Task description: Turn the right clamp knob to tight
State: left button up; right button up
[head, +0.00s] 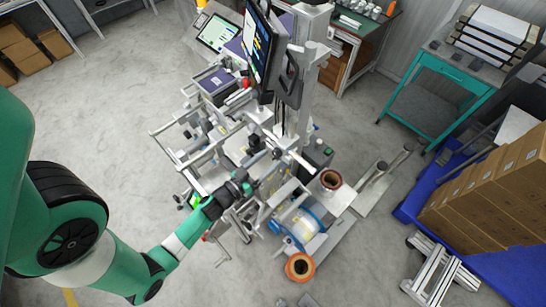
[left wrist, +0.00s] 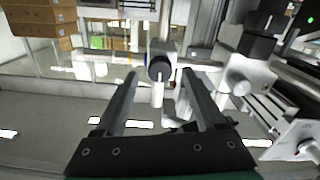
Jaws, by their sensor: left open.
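My left gripper (head: 250,183) reaches in from the lower left to the metal machine in the head view. In the left wrist view its two fingers (left wrist: 159,76) are open and apart. A round black knob (left wrist: 160,68) with a pale line on its face shows in the gap between the fingertips. The line looks near upright. The fingers do not visibly touch the knob, and I cannot tell the exact distance. I cannot tell for certain that this is the right clamp knob. In the head view the knob is too small or hidden to make out.
The machine (head: 222,138) has many rails and rollers around my gripper. A grey round part (left wrist: 238,84) sits right of the fingers. A monitor (head: 258,45) stands above the machine. Reels (head: 300,267) are at its near end. Cardboard boxes (head: 490,190) stand at right. Open floor lies left.

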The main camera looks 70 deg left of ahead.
aim_at(277, 153)
pick_arm(q)
jog(key=shift+x, duration=1.3)
grip_shut()
